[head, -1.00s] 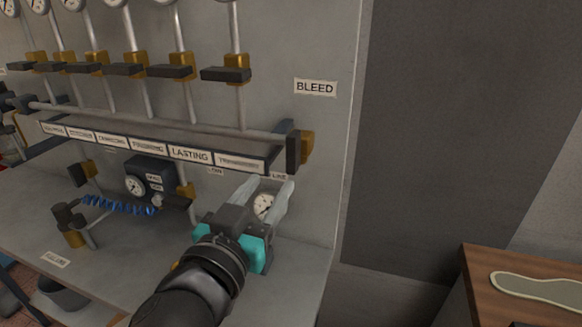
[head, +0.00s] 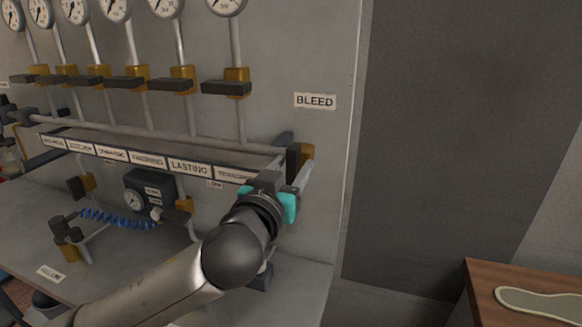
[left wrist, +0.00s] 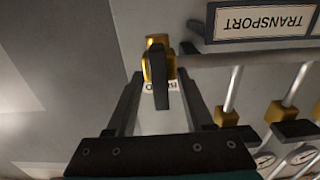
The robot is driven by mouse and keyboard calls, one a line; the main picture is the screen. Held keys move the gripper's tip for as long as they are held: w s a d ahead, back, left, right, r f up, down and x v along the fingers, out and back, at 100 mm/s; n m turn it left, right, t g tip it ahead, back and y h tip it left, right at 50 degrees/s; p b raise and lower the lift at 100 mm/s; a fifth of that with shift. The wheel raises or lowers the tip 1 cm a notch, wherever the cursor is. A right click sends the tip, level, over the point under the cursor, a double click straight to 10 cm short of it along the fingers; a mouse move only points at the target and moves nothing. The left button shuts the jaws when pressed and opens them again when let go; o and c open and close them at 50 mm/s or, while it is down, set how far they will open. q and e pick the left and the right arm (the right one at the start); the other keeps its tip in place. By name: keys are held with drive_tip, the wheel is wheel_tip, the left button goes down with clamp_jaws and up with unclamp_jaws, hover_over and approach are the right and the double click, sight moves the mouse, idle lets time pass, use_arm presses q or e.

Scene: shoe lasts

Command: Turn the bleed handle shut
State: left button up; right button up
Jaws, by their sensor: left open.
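The bleed valve has a brass body (head: 307,154) and a dark handle (head: 293,160) at the right end of the horizontal pipe, below the BLEED label (head: 315,101). My left gripper (head: 288,176) is open just below and in front of it, partly covering its lower part in the head view. In the left wrist view, the dark handle (left wrist: 161,88) shows between the two spread fingers of my left gripper (left wrist: 160,76), with the brass body (left wrist: 156,62) behind it. Whether a finger touches the handle I cannot tell. My right gripper is not in view.
A label strip (head: 147,160) runs below the pipe (head: 165,137). Several other brass valves with dark handles (head: 226,88) stand above, under gauges. A gauge box (head: 150,190) and blue coiled hose (head: 118,218) are at left. A wooden table (head: 482,300) is at lower right.

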use_arm(q)
clamp_jaws()
idle(0.5)
